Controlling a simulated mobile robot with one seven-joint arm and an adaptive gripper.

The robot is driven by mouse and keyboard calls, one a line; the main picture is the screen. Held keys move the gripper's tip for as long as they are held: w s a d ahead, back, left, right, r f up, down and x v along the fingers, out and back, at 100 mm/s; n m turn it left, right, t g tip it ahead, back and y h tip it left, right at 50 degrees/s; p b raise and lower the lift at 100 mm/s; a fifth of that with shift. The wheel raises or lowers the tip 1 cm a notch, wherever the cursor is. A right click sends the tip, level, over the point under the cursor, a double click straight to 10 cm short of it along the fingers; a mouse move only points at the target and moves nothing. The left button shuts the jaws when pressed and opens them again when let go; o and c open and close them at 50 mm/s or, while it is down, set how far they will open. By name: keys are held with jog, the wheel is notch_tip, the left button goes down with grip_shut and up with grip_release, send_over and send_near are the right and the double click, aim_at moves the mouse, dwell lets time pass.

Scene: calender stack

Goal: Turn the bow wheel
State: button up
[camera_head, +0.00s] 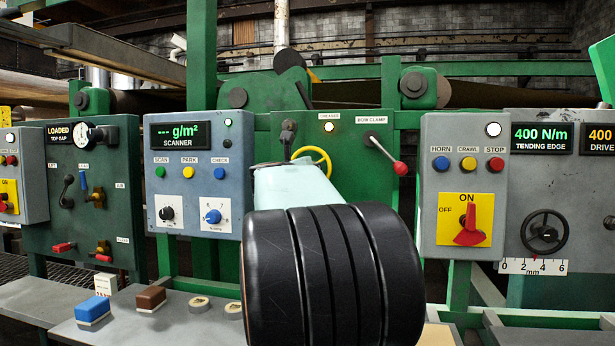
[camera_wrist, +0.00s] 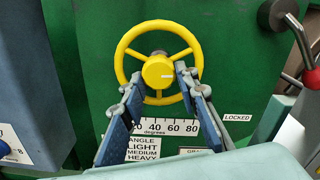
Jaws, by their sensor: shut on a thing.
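The yellow bow wheel (camera_wrist: 158,71) is three-spoked and mounted on a green panel, above a white degree scale (camera_wrist: 165,128). In the head view the wheel (camera_head: 325,153) is partly hidden behind my pale arm. My gripper (camera_wrist: 159,75) reaches up to the wheel from below, one fingertip on each side of the hub, inside the rim. It is shut on the wheel at the hub. The exact contact is hard to see. In the head view my arm hides the gripper.
A lever with a red knob (camera_head: 400,168) stands out to the right of the wheel. A dark lever (camera_head: 287,132) is close on its left in the head view. A "LOCKED" label (camera_wrist: 237,117) sits at lower right. Blue-grey scanner box (camera_head: 200,172) juts out at left.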

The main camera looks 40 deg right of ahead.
jog(key=shift+m, duration=0.4)
jog(key=o, duration=1.1)
jog(key=shift+o, duration=0.2)
jog(key=shift+a, duration=0.1)
jog(key=v, duration=0.7)
jog(key=shift+s+a, duration=0.15)
